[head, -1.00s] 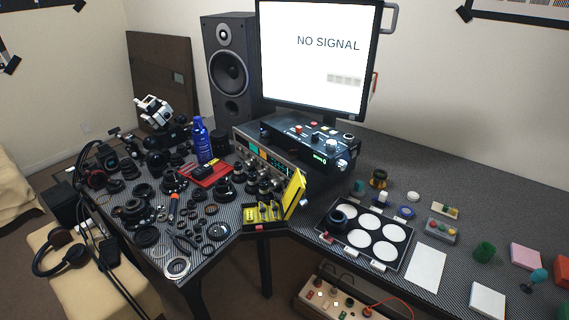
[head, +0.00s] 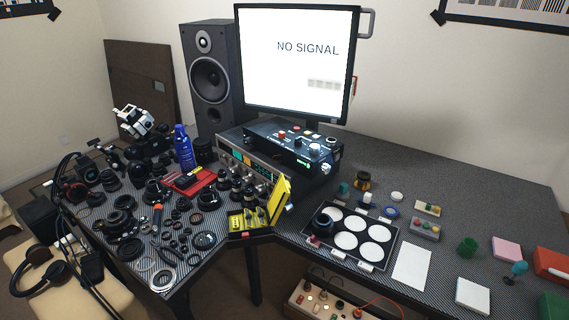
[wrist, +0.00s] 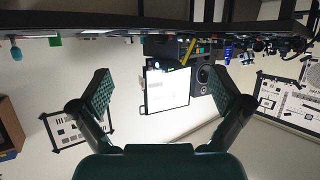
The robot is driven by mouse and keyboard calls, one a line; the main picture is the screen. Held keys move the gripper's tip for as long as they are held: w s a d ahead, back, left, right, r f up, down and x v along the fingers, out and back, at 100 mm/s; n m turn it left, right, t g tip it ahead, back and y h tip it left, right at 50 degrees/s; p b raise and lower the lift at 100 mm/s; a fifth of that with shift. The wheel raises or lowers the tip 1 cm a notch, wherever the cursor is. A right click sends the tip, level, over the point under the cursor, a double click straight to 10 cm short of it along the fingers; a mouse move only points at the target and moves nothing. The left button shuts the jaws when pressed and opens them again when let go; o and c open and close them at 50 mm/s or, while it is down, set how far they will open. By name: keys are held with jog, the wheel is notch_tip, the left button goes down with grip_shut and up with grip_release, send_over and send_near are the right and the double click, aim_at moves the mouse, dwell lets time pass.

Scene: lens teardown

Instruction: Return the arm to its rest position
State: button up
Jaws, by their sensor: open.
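My gripper (wrist: 161,100) shows in the wrist view with its two fingers spread wide and nothing between them. It is open and empty. The wrist view is upside down, with the desk edge (wrist: 120,27) along the top and the monitor (wrist: 167,88) seen between the fingers, well beyond them. My arm and gripper do not show in the head view.
In the head view the L-shaped desk (head: 440,185) carries a monitor (head: 297,62), a speaker (head: 212,77), a blue bottle (head: 184,148), many lens parts on the left, a yellow box (head: 279,200) and a tray of white discs (head: 313,240). A stool (head: 75,285) holds headphones (head: 38,272).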

jog(key=s+r+t, duration=0.1)
jog(key=s+r, duration=0.3)
jog(key=r, duration=0.2)
jog(key=shift+s+r, duration=0.4)
dwell(0.4)
